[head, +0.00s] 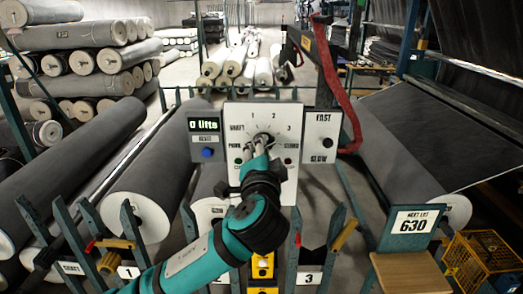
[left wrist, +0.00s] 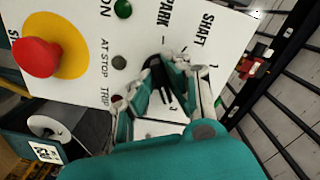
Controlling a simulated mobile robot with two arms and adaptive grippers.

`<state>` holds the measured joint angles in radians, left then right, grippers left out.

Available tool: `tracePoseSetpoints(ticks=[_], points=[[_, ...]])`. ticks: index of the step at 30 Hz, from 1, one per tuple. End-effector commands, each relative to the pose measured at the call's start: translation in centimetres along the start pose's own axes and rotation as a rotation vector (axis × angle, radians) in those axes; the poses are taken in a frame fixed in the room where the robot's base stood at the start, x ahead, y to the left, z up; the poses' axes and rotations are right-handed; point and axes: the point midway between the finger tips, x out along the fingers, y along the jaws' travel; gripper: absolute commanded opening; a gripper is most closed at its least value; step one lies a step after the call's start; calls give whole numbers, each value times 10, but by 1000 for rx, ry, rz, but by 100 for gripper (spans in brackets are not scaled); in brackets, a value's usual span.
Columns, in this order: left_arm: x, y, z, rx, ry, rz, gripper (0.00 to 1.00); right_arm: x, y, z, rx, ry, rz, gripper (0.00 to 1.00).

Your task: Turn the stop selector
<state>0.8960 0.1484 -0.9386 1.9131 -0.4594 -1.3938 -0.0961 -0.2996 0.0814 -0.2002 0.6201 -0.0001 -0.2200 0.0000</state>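The stop selector (head: 264,138) is a dark round knob on a white panel (head: 284,114). Around it are the numbers 1, 2 and 3 and the words SHAFT and PARK. My left gripper (head: 259,146) reaches up to it from below, its fingers at the knob's front. In the left wrist view the black selector (left wrist: 159,70) sits between the two fingertips (left wrist: 163,66), which appear closed on its sides. The fingers partly hide the knob, so its pointing direction is unclear. My right gripper is not in view.
A grey display box (head: 205,140) with a blue button stands left of the panel; a FAST/SLOW plate (head: 321,138) stands right. A red stop button (left wrist: 37,57) on yellow and small lamps share the selector panel. Large grey rolls (head: 150,193) lie on both sides.

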Motion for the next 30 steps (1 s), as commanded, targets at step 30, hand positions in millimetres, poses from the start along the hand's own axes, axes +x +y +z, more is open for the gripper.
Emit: tracePoseSetpoints(ticks=[30], points=[[-1, 7, 1, -449, 0, 5, 0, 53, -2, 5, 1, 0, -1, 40]])
